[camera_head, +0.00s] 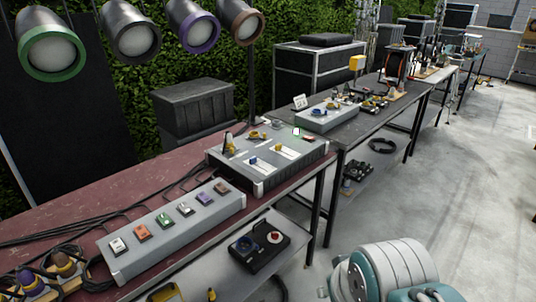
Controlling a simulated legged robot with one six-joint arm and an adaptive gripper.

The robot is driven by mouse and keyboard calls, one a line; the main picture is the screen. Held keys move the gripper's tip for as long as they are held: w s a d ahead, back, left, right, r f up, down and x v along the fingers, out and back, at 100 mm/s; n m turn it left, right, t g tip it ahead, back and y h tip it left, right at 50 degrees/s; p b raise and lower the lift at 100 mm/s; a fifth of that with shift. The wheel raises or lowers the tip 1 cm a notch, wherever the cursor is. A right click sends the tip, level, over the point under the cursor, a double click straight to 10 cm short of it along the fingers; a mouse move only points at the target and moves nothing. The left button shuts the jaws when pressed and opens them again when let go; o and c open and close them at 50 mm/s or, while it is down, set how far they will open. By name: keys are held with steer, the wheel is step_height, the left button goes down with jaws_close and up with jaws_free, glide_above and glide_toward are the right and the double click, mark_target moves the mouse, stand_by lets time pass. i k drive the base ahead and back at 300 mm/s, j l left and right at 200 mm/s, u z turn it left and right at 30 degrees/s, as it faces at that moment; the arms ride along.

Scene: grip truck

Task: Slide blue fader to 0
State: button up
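A small blue fader knob (253,161) shows at the upper left of the nearer panel, and a yellow knob (279,147) is on the farther one. The scale marks are too small to read, so I cannot tell the fader's value. White and teal parts of my own arm show at the bottom right, apart from the console. My gripper's fingers are not in view.
A long grey box with several coloured rocker switches (185,210) lies left of the console on the reddish table (60,208). Black cables run behind it. A low shelf holds a black device (260,247). Another grey box (327,117) stands on the farther dark table. Concrete floor is open at right.

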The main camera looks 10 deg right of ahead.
mark_target(252, 160)
steer(key=i+j, duration=0.15)
steer(key=i, duration=0.35)
steer(key=i+j, duration=0.15)
steer(key=i, duration=0.35)
